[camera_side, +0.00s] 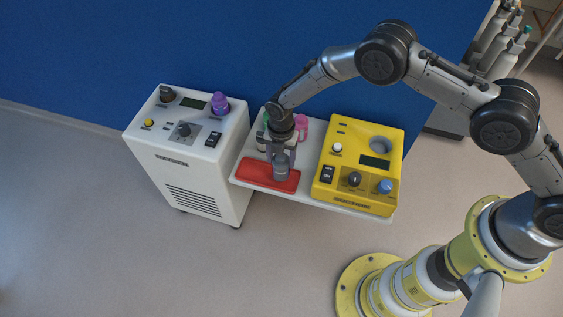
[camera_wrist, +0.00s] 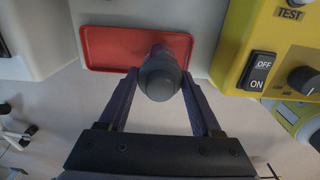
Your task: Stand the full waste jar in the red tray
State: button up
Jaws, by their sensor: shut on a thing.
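My gripper (camera_side: 283,153) is shut on a jar with a dark grey lid (camera_side: 281,167). In the wrist view the jar (camera_wrist: 160,78) sits between the two fingertips (camera_wrist: 158,84), its lid facing the camera; little of its body shows, so its contents are hidden. The jar looks roughly upright. The red tray (camera_side: 252,172) is a shallow rectangle at the shelf's front left, and the jar is over its right part. The tray also shows in the wrist view (camera_wrist: 108,48). I cannot tell whether the jar's base touches it.
The white shelf (camera_side: 316,133) carries a yellow device (camera_side: 343,165) close on the right. Behind my gripper stand a pink container (camera_side: 301,122) and a partly hidden green-topped one (camera_side: 266,117). A white cabinet (camera_side: 168,140) with a purple-topped item (camera_side: 220,104) stands left. The tray's left part is bare.

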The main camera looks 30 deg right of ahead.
jog(key=shift+f, duration=1.1)
jog(key=shift+s+f, duration=0.1)
jog(key=shift+f, duration=0.1)
jog(key=o, duration=1.4)
jog(key=shift+o, duration=0.2)
jog(key=shift+r, duration=0.15)
notch_tip(320, 180, up, 12)
jog(key=shift+r, duration=0.1)
